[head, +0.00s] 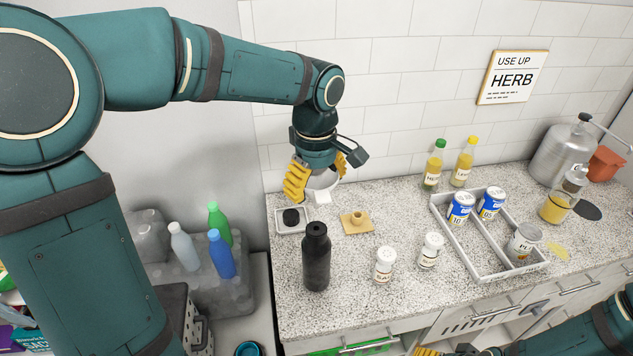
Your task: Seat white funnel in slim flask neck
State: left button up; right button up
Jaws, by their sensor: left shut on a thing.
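My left gripper (316,180), with yellow fingers, is shut on the white funnel (323,195). It holds the funnel above the back left part of the counter, with the narrow end low; the fingers hide part of it. The slim flask (316,262) is dark, nearly black, and stands upright at the counter's left front. The funnel is apart from the flask, above and behind its neck in the picture. My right gripper (430,351) shows only a yellow bit at the bottom edge, so its opening cannot be told.
A small white tray with a black cap (291,217) lies behind the flask, beside a tan block (356,221). Two white jars (385,265) stand right of the flask. A divided grey tray (474,264) holds cans. Bottles (433,165) stand along the back wall.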

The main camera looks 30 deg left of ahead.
aim_at(316, 206)
pick_arm(q)
jog(key=shift+f+b, duration=2.2)
jog(key=shift+f, duration=0.75)
jog(key=shift+f+b, duration=1.45)
jog(key=shift+f, duration=0.55)
jog(key=o, duration=1)
jog(key=shift+r, duration=0.1)
